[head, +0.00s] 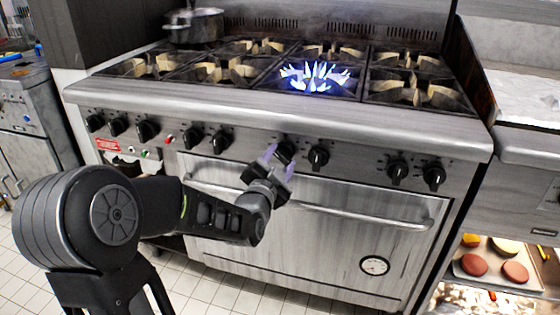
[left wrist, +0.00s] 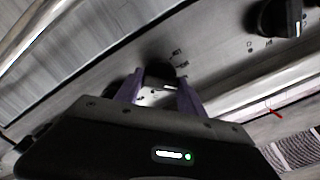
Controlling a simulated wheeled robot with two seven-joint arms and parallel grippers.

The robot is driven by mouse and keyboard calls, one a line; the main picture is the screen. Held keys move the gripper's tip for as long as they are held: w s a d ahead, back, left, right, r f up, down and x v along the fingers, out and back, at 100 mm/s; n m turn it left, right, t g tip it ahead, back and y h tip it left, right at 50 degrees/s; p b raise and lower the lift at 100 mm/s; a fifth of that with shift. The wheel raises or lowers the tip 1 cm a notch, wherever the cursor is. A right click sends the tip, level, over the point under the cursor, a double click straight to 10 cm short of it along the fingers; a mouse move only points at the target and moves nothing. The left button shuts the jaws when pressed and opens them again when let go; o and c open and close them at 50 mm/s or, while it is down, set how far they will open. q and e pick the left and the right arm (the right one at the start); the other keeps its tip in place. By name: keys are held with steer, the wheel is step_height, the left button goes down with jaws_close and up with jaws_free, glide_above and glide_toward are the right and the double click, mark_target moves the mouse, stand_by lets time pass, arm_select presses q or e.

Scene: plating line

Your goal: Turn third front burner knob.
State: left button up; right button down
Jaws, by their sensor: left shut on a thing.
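The stove (head: 300,120) has a row of black knobs along its steel front panel. My left gripper (head: 277,160) reaches up to the panel, its purple fingers at a black knob (head: 286,149) right of the middle pair. In the left wrist view the fingers (left wrist: 163,92) sit on either side of that dark knob (left wrist: 158,74), shut on it. The gripper partly hides the knob, so its pointer angle is unclear. A blue flame (head: 315,76) burns on the third front burner from the left. My right gripper is not in view.
Another knob (head: 318,157) sits just right of the held one and also shows in the left wrist view (left wrist: 278,17). The oven door handle (head: 330,210) runs below my gripper. A pot (head: 195,27) stands at the back left. A tray with patties (head: 495,284) is at right.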

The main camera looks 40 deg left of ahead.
arm_select(q)
steer(key=n+b, duration=0.3)
steer(key=shift+f, duration=0.2)
steer(key=n+b, duration=0.5)
steer(key=n, duration=0.1)
steer(key=shift+b, duration=0.4)
steer(key=n+b, duration=0.2)
steer(key=shift+n, duration=0.4)
steer(key=shift+r+n+b, duration=0.1)
steer(key=shift+n+b, duration=0.45)
steer(key=shift+n, duration=0.25)
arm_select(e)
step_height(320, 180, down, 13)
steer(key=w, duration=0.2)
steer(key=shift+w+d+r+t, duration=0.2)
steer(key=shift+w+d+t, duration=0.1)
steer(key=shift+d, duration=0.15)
arm_select(q)
steer(key=o, duration=1.4)
steer(key=shift+c, duration=0.2)
steer(key=shift+r, duration=0.1)
